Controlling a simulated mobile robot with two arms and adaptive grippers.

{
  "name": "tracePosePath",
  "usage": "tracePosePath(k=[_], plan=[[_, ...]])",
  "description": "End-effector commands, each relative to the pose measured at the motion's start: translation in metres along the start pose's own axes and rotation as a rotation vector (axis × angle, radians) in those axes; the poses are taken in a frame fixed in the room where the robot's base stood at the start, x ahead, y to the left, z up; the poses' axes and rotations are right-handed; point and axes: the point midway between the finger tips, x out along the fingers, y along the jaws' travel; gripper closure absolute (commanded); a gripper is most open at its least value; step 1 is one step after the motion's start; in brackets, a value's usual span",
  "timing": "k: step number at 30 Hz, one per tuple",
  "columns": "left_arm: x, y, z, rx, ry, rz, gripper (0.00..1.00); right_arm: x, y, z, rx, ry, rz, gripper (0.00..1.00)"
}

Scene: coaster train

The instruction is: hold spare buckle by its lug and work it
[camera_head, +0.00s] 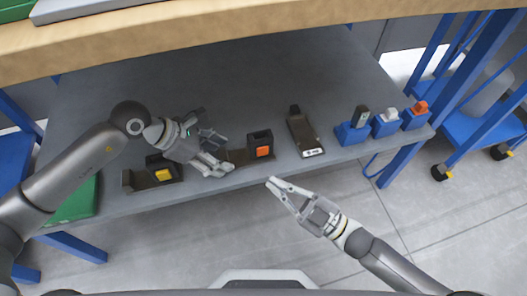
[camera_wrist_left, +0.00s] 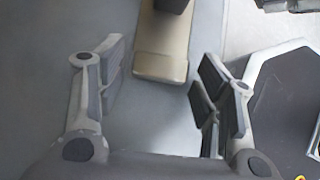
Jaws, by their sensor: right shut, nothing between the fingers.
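A buckle with an orange button (camera_head: 263,152) lies on the grey shelf, its flat brown lug (camera_head: 238,157) pointing left. I cannot tell which is the spare. My left gripper (camera_head: 220,155) is open and empty, just left of the orange-button buckle. In the left wrist view, a tan lug (camera_wrist_left: 160,60) with a dark block at its far end lies ahead of the open fingers (camera_wrist_left: 160,85), its near end close to the right finger. My right gripper (camera_head: 271,182) is shut and empty, in front of the shelf edge.
A dark buckle-like piece with a pale end (camera_head: 304,135) lies to the right. Blue blocks with dark (camera_head: 352,133), white (camera_head: 385,126) and orange (camera_head: 416,118) tops stand at the shelf's right end.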

Motion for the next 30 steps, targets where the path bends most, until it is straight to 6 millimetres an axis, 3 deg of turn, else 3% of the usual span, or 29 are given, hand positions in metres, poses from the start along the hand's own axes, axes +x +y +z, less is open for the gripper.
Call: tracePosePath(k=[10, 14, 24, 30], plan=[[-0.001, 0.000, 0.000, 0.001, -0.001, 0.001, 0.31, 0.000, 0.000, 0.000, 0.000, 0.000, 0.000, 1.00], [-0.011, 0.001, 0.000, 0.001, -0.001, 0.003, 0.31, 0.000, 0.000, 0.000, 0.000, 0.000, 0.000, 1.00], [-0.080, 0.001, -0.001, 0.001, 0.003, 0.004, 0.31, 0.000, 0.000, 0.000, 0.000, 0.000, 0.000, 1.00], [-0.110, 0.001, 0.000, 0.000, 0.001, 0.002, 0.31, 0.000, 0.000, 0.000, 0.000, 0.000, 0.000, 1.00]])
